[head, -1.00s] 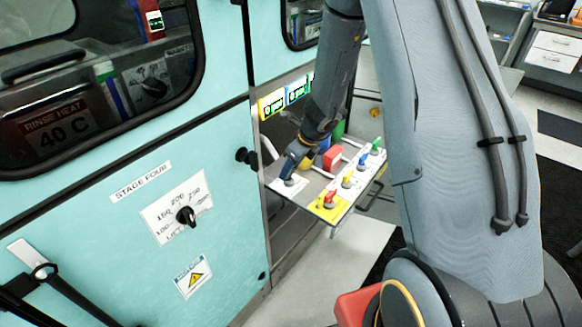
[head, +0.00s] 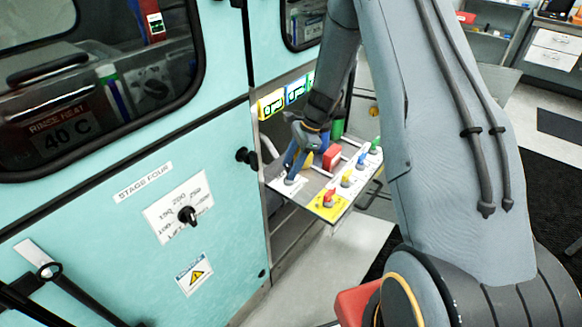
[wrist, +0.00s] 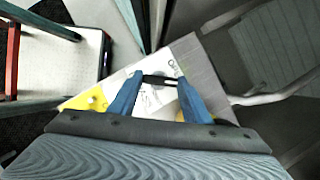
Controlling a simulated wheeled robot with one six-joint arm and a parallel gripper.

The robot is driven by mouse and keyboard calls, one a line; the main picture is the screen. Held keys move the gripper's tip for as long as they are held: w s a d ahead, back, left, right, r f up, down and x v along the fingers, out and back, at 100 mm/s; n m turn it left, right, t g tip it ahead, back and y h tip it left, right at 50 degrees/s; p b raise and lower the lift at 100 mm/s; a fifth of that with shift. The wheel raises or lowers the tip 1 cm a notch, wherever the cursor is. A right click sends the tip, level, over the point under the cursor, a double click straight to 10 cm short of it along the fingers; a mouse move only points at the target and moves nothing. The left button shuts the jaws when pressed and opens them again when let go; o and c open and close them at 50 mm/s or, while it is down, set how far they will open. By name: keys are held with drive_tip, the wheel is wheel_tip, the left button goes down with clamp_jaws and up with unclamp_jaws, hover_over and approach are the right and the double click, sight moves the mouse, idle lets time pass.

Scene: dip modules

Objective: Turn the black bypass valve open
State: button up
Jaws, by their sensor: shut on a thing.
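The black bypass valve (wrist: 160,78) shows in the wrist view as a dark bar spanning the gap between my fingertips, on a white printed plate (wrist: 150,98). My gripper (wrist: 161,76) has its two blue fingers on either end of this bar and is shut on it. In the head view my gripper (head: 290,180) reaches down to the left end of the valve panel (head: 318,212). There the fingers largely hide the black valve. The handle's exact angle is hard to read.
Red (head: 329,196), yellow (head: 346,178), blue (head: 361,162) and green (head: 375,145) valves line the panel's right edge. A red block (head: 332,158) stands behind them. The teal machine wall (head: 120,220) is close on the left.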

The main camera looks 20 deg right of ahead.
drive_tip(key=n+g+b, duration=0.1)
drive_tip(key=n, duration=0.1)
drive_tip(key=n+g+b, duration=0.1)
drive_tip(key=n, duration=0.2)
drive_tip(key=shift+w+n+h, duration=0.2)
drive_tip(key=shift+n+h, duration=0.1)
drive_tip(key=shift+a, duration=0.1)
idle(0.4)
drive_tip(key=o, duration=1)
drive_tip(key=shift+o, duration=0.2)
